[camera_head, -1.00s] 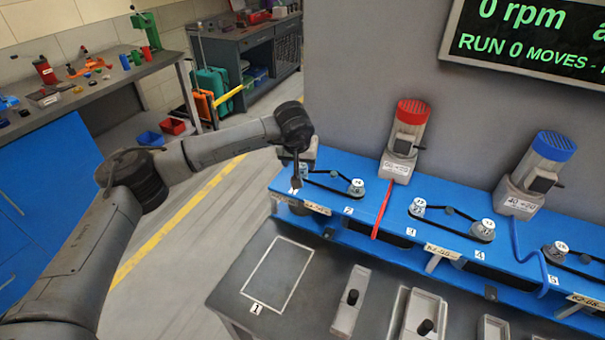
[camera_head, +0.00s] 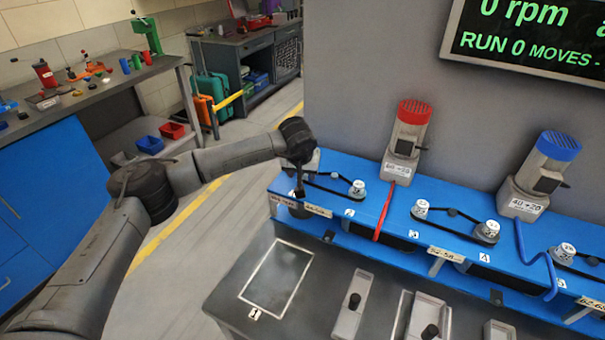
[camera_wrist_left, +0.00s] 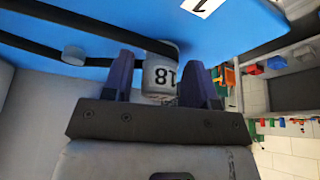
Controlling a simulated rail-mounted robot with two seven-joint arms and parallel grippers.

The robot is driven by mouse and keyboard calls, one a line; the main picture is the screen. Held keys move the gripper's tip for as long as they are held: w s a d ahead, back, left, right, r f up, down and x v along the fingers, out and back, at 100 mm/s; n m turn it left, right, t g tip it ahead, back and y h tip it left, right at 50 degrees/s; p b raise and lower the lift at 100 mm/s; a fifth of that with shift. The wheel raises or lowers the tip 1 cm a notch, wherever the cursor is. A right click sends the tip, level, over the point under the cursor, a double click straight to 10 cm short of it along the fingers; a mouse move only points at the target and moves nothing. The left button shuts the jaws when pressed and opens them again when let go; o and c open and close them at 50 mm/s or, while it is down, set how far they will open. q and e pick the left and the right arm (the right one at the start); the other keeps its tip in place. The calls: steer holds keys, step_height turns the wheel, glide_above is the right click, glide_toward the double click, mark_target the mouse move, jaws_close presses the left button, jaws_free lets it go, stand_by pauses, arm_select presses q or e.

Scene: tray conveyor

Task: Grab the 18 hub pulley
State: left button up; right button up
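The hub pulley marked 18 (camera_wrist_left: 161,76) is a pale grey cylinder on the blue conveyor frame, with a black belt running to it in the left wrist view. My left gripper (camera_wrist_left: 160,78) has its two dark fingers on either side of the pulley. A gap shows at the left finger; contact at the right finger is unclear. The fingers look open. In the head view my left gripper (camera_head: 299,191) points down at the left end of the blue frame (camera_head: 372,205) and hides the pulley. My right gripper is not in view.
Other belted pulleys (camera_head: 487,231) stand along the frame to the right. A red-capped motor (camera_head: 408,130) and a blue-capped motor (camera_head: 545,165) rise behind them. A grey table (camera_head: 228,302) with a marked rectangle and grey trays (camera_head: 349,318) lies in front.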

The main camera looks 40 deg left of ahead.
arm_select(q)
steer(key=c, duration=0.7)
steer(key=shift+c, duration=0.3)
steer(key=shift+r, duration=0.15)
